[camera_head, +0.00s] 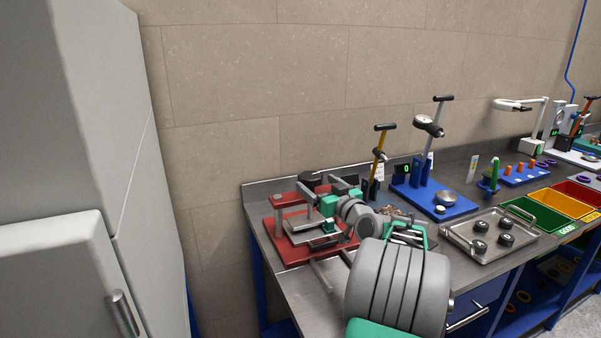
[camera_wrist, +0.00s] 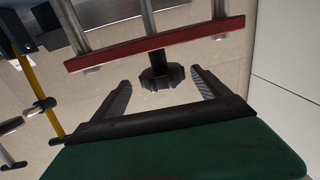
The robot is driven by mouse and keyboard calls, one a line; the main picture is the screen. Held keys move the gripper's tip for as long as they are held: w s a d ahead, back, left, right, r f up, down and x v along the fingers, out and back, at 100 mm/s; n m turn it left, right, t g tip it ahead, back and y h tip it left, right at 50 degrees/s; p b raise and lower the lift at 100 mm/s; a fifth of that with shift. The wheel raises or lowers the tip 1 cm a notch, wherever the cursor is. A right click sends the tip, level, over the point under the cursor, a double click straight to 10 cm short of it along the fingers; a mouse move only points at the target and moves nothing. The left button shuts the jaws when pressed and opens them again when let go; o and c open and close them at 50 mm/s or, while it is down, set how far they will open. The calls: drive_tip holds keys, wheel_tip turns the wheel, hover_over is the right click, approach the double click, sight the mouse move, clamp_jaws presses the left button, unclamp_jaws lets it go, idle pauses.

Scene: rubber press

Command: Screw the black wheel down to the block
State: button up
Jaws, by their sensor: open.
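The black wheel (camera_wrist: 160,77) is a lobed knob on a short dark stem, and the stem meets a red crossbar (camera_wrist: 150,45) of the press. In the head view the black wheel (camera_head: 311,178) shows at the top of the red press, partly crowded by my gripper. My gripper (camera_wrist: 160,86) is open, with one finger on each side of the wheel. A gap shows between each finger and the wheel in the wrist view. In the head view my gripper (camera_head: 332,187) is at the press top. The block under the crossbar is hard to make out.
The press's red base (camera_head: 290,248) stands at the bench's left end. A yellow-handled lever tool (camera_head: 380,155) and a blue-based lever press (camera_head: 435,195) stand to the right. A metal tray (camera_head: 465,247) with several black pucks lies at the front right. A wall is behind.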

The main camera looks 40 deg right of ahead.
sight(305, 174)
drive_tip(key=w, duration=0.2)
drive_tip(key=w+p, duration=0.1)
drive_tip(key=w, duration=0.2)
drive_tip(key=w+d, duration=0.1)
drive_tip(key=w, duration=0.1)
drive_tip(key=shift+w+p, duration=0.4)
drive_tip(key=shift+c, duration=0.5)
drive_tip(key=c, duration=1.3)
drive_tip(key=shift+d+m+h, duration=0.1)
drive_tip(key=shift+m+h, duration=0.2)
drive_tip(key=shift+h, duration=0.1)
